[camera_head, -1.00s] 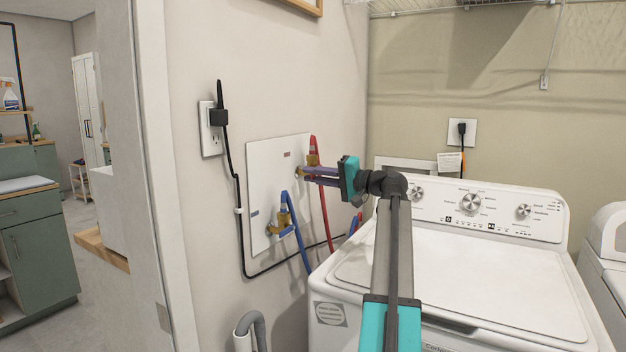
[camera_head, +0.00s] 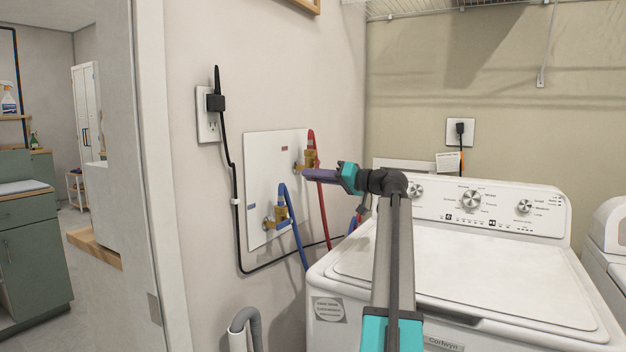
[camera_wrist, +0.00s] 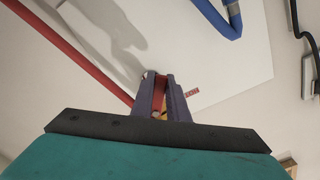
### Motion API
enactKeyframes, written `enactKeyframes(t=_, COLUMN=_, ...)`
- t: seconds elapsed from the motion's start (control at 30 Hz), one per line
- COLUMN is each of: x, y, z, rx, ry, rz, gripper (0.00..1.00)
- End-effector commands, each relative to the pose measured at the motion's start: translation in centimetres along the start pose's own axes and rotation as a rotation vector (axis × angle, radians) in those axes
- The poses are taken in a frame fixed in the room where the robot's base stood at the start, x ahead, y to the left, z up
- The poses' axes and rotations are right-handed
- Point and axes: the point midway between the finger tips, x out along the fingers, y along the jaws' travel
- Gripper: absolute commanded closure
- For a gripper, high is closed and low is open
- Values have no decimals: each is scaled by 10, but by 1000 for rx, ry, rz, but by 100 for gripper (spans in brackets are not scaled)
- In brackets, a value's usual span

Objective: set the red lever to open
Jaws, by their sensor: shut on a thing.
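The brass hot-water valve (camera_head: 311,158) stands on the white wall panel (camera_head: 262,170), with a red hose (camera_head: 322,205) running from it. My gripper (camera_head: 306,174) reaches in from the right, with its purple fingers at this valve. In the wrist view my gripper (camera_wrist: 160,82) is shut on the red lever (camera_wrist: 160,95), which shows as a red strip between the fingers. A little brass shows beside the lever. In the head view the fingers hide the lever, so its exact angle is hard to tell.
A second valve (camera_head: 277,214) with a blue hose (camera_head: 295,228) sits lower left on the panel. A black cord (camera_head: 236,190) runs down beside the panel from an outlet (camera_head: 208,115). The white washer (camera_head: 460,270) stands below my arm at right.

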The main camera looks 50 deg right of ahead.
Motion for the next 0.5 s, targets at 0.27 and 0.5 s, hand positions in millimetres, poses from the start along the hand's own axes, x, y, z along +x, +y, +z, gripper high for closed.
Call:
enactKeyframes(t=0.27, x=0, y=0, z=0, rx=-3, ry=-2, rz=1, gripper=100)
enactKeyframes(t=0.5, x=0, y=0, z=0, rx=-2, ry=-1, rz=1, gripper=67)
